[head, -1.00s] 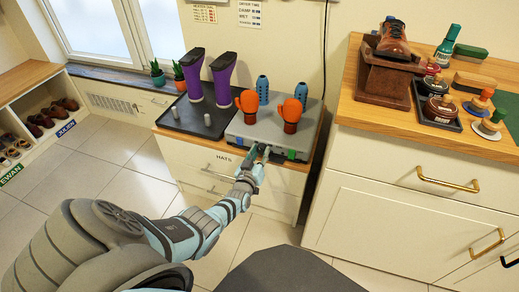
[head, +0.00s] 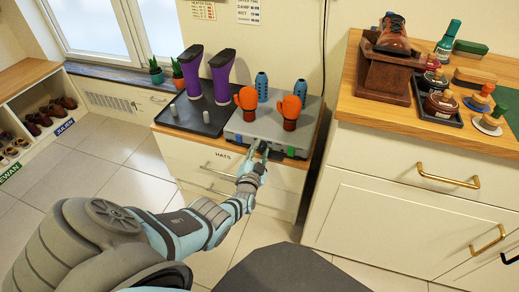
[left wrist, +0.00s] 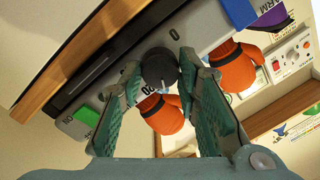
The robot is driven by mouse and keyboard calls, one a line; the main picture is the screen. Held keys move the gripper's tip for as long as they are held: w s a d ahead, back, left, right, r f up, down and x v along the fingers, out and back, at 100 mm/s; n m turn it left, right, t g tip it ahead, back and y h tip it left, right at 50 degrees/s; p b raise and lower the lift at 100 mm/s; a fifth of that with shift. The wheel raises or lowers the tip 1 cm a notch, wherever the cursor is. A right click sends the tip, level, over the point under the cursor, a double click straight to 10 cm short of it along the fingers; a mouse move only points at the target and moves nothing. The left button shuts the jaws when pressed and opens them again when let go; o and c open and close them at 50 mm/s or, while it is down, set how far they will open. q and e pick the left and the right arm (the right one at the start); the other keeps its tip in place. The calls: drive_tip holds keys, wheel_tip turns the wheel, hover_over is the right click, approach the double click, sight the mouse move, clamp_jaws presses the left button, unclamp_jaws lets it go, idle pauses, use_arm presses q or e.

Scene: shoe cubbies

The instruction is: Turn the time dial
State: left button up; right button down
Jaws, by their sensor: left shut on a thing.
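The time dial (left wrist: 158,67) is a dark round knob on the front of the grey dryer box (head: 240,125). In the left wrist view it sits between the fingertips of my left gripper (left wrist: 160,69), which is shut on it. My right gripper is not in view.
Orange mittens (head: 290,106) and blue holders (head: 262,87) stand on the box. A green switch (left wrist: 85,116) is beside the dial. Purple boots (head: 221,76) stand on a dark tray (head: 205,126) to the left. A wooden-topped cabinet (head: 415,170) stands right.

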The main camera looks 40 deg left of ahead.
use_arm(q)
drive_tip(key=shift+f+m, duration=0.1)
drive_tip(key=shift+m, duration=1.5)
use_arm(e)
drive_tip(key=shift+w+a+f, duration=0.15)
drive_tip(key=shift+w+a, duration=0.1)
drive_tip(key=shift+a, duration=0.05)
use_arm(q)
drive_tip(key=shift+b, duration=0.3)
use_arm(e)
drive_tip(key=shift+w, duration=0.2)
use_arm(q)
drive_tip(key=o, duration=0.8)
drive_tip(key=shift+c, duration=0.2)
drive_tip(key=o, duration=0.4)
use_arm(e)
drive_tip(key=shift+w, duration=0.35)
